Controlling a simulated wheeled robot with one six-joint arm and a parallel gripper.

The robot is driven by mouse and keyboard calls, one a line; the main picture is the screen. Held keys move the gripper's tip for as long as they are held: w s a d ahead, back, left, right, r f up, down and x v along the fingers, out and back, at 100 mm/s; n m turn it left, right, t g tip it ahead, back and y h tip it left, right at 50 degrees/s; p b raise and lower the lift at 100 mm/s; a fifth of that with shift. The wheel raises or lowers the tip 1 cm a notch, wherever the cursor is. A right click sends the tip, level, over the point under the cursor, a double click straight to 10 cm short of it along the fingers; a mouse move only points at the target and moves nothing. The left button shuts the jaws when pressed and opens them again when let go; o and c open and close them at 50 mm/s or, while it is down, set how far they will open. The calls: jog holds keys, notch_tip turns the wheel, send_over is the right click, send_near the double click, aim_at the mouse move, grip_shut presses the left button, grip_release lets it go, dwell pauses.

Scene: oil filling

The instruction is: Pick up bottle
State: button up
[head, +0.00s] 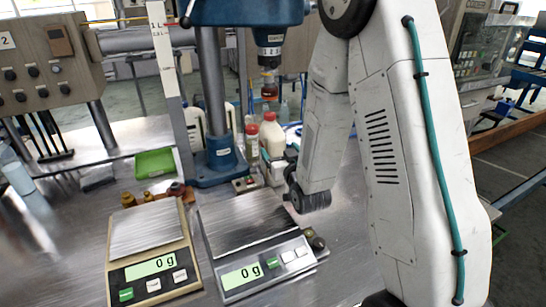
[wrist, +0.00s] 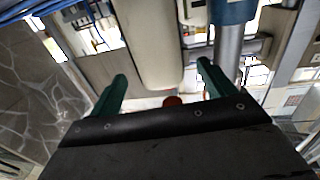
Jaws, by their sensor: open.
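A cream bottle with a red cap (head: 272,137) stands upright at the back of the metal bench, right of the blue press column. In the wrist view the picture is upside down, and the cream bottle body (wrist: 152,38) fills the upper middle, with a red cap (wrist: 172,101) just above the gripper's dark palm. My gripper (wrist: 162,70) is open, with its two green fingers apart on either side of the bottle's outline. I cannot tell whether the bottle is between the fingers or beyond them.
Two scales, left (head: 150,225) and right (head: 243,225), both reading 0 g, sit in front. The blue press base (head: 220,165) stands close left of the bottles. A second red-capped bottle (head: 252,143) is beside the cream one. A green tray (head: 155,163) lies left.

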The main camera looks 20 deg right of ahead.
jog(key=w, duration=0.7)
jog(key=shift+w+d+f, duration=0.15)
jog(key=shift+w+d, duration=0.05)
jog(key=shift+d, duration=0.2)
grip_shut()
